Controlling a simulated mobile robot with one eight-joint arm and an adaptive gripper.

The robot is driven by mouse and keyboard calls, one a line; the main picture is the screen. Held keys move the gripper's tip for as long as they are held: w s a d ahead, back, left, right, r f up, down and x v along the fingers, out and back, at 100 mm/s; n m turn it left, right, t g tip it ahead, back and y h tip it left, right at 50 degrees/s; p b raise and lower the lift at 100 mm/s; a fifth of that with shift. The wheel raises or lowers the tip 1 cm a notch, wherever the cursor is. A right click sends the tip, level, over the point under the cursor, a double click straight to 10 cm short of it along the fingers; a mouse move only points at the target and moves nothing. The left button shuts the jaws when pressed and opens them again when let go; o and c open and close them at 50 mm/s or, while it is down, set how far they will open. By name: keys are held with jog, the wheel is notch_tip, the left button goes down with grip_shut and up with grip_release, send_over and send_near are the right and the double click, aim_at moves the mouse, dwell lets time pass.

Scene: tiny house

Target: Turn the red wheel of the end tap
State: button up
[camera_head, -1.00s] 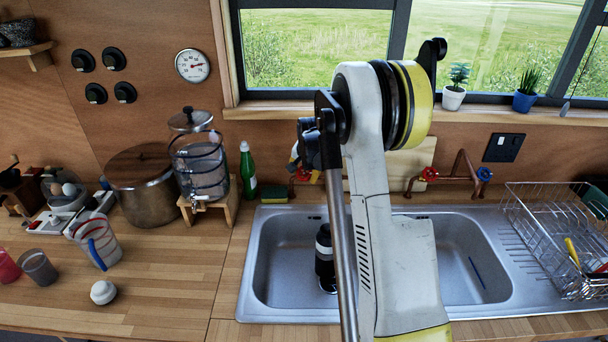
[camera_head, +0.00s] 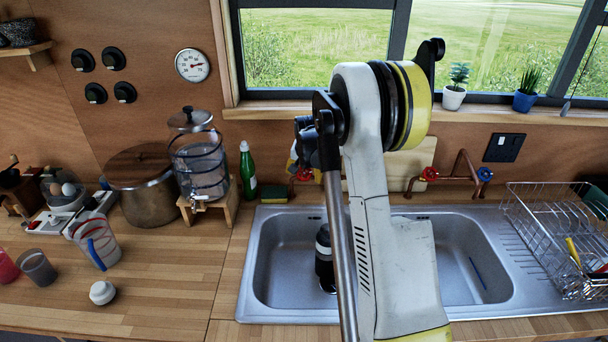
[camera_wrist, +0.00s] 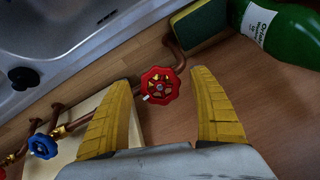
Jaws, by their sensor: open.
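The red wheel (camera_wrist: 160,86) of the end tap sits on a copper pipe in the wrist view. It lies between and just ahead of the tips of my gripper (camera_wrist: 161,78). The yellow fingers are spread wide and show no contact with the wheel. In the head view this wheel (camera_head: 304,174) shows at the back left of the sink, partly behind my arm. My fingers are mostly hidden there. A blue wheel (camera_wrist: 43,146) shows lower left in the wrist view. Another red wheel (camera_head: 430,174) is farther right in the head view.
A green bottle (camera_head: 248,171) and a sponge (camera_head: 274,194) stand close to the left of the end tap. A pale board (camera_head: 405,163) leans on the wall to its right. The sink (camera_head: 262,285) holds a dark bottle (camera_head: 324,258). A wire rack (camera_head: 550,235) stands right.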

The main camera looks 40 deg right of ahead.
jog(key=v, duration=1.2)
